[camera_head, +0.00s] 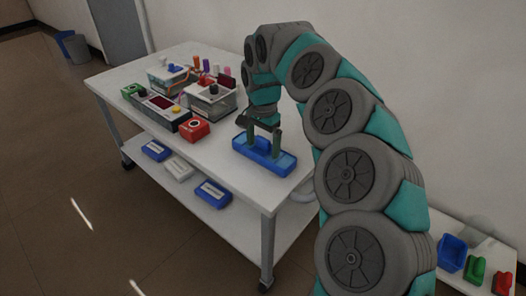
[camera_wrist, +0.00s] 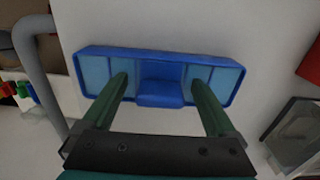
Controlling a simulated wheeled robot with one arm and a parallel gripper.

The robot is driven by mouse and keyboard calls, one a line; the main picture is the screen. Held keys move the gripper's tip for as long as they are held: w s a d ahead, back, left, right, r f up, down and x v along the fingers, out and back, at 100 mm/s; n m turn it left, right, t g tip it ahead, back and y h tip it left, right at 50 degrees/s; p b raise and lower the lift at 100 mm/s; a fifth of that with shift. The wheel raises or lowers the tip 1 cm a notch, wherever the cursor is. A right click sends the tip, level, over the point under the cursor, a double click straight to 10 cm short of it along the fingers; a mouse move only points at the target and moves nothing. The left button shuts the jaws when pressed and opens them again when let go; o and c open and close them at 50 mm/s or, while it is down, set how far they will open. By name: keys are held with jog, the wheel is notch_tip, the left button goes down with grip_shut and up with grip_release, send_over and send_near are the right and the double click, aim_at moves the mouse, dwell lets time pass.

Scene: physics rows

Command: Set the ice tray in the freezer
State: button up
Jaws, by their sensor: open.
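The blue tray with pale blue compartments (camera_head: 265,156) lies flat on the white table near its right end. It also shows in the wrist view (camera_wrist: 165,75), with a solid blue block at its middle. My gripper (camera_head: 263,147) is directly over the tray with its fingers pointing down. In the wrist view my gripper (camera_wrist: 159,83) is open, one green finger on each side of the middle block, with gaps between. I cannot tell whether the fingertips touch the tray. I can make out no freezer in either view.
The white table (camera_head: 225,153) also carries a red box (camera_head: 195,130), a long grey device (camera_head: 160,108) and clear containers (camera_head: 210,101) left of the tray. Blue and white boxes lie on its lower shelf (camera_head: 228,213). Coloured bins (camera_head: 453,252) stand at lower right.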

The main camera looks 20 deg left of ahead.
jog(key=shift+c, duration=0.3)
grip_shut()
dwell(0.5)
